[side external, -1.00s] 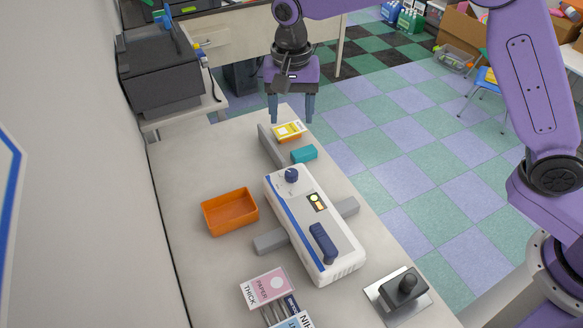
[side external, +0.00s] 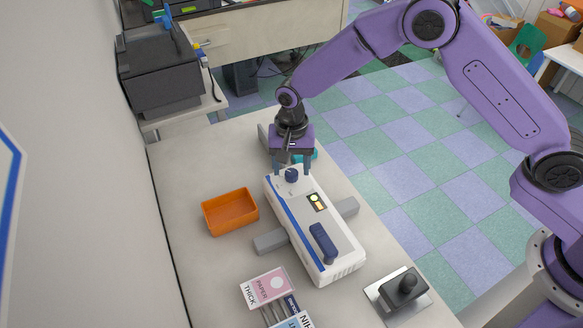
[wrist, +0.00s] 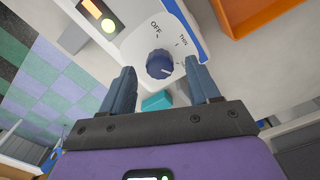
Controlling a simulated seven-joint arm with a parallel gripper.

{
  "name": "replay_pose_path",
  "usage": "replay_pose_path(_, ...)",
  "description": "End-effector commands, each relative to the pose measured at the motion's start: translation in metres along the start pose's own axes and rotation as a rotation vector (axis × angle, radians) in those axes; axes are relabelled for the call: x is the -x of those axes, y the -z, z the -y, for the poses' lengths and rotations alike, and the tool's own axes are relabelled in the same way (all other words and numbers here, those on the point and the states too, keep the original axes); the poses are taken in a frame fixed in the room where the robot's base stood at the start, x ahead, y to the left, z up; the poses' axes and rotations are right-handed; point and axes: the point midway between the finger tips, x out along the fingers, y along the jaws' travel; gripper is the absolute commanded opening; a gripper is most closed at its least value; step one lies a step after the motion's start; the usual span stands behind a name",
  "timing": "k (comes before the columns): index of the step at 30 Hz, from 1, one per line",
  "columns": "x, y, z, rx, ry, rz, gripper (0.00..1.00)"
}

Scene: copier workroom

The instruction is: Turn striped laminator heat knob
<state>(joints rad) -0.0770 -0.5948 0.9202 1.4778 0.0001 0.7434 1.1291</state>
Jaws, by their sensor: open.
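The laminator (side external: 330,258) is a white box with a blue stripe along its left side, lying on the table. Its round dark blue heat knob (side external: 291,175) stands on the far end. In the wrist view the knob (wrist: 159,64) has a pale pointer mark toward the lower right, and "OFF" and "THIN" are printed near it. My gripper (side external: 292,167) is open and empty, pointing down at the knob. In the wrist view the fingers of my gripper (wrist: 160,75) stand left and right of the knob with gaps; contact is not visible.
A teal block (wrist: 157,102) lies beyond the knob end.

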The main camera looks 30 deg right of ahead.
Motion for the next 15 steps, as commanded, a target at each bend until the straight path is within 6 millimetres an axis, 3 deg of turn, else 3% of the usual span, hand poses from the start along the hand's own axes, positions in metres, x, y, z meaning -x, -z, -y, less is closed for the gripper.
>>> replay_pose_path(6,-0.015,0.000,0.000,0.000,0.000,0.000,0.61)
replay_pose_path(15,-0.016,0.000,0.000,0.000,0.000,0.000,0.58)
